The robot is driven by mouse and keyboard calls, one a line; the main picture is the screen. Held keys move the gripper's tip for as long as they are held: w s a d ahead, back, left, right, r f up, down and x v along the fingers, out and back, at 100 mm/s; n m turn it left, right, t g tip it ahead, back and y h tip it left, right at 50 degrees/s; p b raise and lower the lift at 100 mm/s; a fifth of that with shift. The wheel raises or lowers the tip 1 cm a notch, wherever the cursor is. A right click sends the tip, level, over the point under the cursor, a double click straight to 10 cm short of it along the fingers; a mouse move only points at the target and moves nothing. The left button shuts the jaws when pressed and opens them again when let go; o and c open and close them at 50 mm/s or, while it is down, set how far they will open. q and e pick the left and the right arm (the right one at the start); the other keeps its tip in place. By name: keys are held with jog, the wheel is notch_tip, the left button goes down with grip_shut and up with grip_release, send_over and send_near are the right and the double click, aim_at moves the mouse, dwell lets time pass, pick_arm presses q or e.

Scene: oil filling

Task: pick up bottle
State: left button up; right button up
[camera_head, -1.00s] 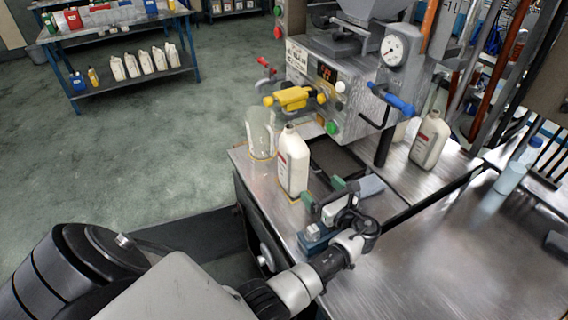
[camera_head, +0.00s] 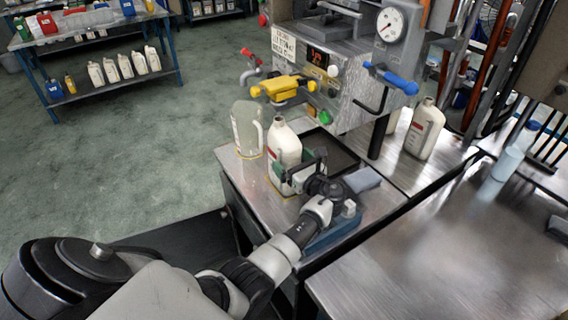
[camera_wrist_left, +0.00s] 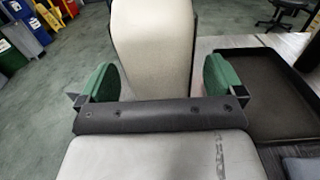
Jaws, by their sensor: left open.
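A white bottle (camera_head: 284,144) with a red-edged label stands upright on the metal table in front of the filling machine. My left gripper (camera_head: 298,175) is at the bottle's near side, and its green-padded fingers hide part of the bottle's lower body. In the left wrist view the pale bottle body (camera_wrist_left: 152,45) stands between the open green fingers of the left gripper (camera_wrist_left: 158,80), with a small gap visible on each side. The right gripper does not show.
A clear jug (camera_head: 247,130) stands just left of the bottle. The filling machine (camera_head: 335,75) with its yellow valve (camera_head: 284,88) is behind. A black tray (camera_head: 330,150) and a blue-grey block (camera_head: 361,179) lie to the right. Another white bottle (camera_head: 424,130) stands further right.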

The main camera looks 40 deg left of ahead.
pick_arm(q)
jog(key=shift+x, duration=1.15)
jog(key=c, duration=1)
jog(key=shift+c, duration=0.2)
